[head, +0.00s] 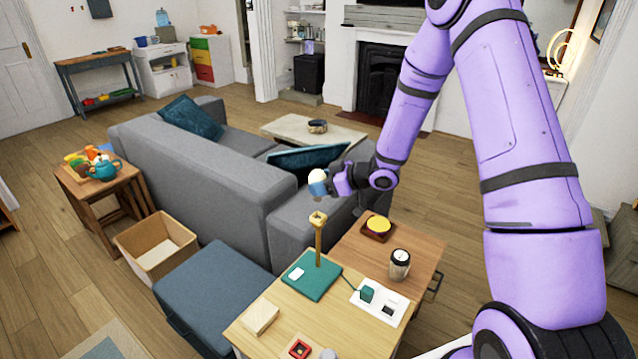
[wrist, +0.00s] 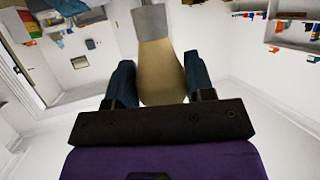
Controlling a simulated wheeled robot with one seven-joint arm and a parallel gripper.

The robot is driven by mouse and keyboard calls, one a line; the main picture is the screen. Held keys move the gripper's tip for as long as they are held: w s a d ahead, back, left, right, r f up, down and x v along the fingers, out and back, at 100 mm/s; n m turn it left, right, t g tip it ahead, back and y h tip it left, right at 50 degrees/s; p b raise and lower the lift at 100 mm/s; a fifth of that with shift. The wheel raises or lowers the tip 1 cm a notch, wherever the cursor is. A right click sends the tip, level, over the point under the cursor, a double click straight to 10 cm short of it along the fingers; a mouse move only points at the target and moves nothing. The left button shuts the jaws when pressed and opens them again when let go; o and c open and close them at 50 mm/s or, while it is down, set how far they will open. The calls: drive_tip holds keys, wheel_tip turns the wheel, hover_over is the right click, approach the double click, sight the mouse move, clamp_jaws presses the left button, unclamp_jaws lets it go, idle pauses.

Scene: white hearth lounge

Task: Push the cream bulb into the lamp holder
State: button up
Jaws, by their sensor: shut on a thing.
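The cream bulb (head: 317,176) is held in my gripper (head: 322,185), in the air above and beyond the lamp. In the wrist view the bulb (wrist: 160,75) sits between the two dark blue fingers (wrist: 160,85), with its grey base pointing up the picture, away from the palm. The lamp holder (head: 318,219) is the brass top of an upright brass post on a green base (head: 312,281). It stands on the light wooden table and is empty at the top. The bulb is apart from the holder.
On the table (head: 262,343) a white socket plate (head: 380,302) with a green plug lies right of the lamp, a wooden block (head: 260,317) left. A dark jar (head: 399,264) and a tray with a yellow disc (head: 378,228) stand behind. The grey sofa (head: 205,160) is beyond.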

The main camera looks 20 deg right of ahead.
sight(321, 200)
drive_tip(key=shift+f, duration=2.6)
drive_tip(key=shift+f, duration=1.15)
drive_tip(key=o, duration=1)
drive_tip(key=shift+d+r, duration=0.1)
drive_tip(key=shift+d, duration=0.05)
drive_tip(key=v, duration=0.6)
drive_tip(key=shift+s+d, duration=0.25)
drive_tip(key=shift+s, duration=0.05)
idle(0.5)
drive_tip(key=shift+r, duration=0.1)
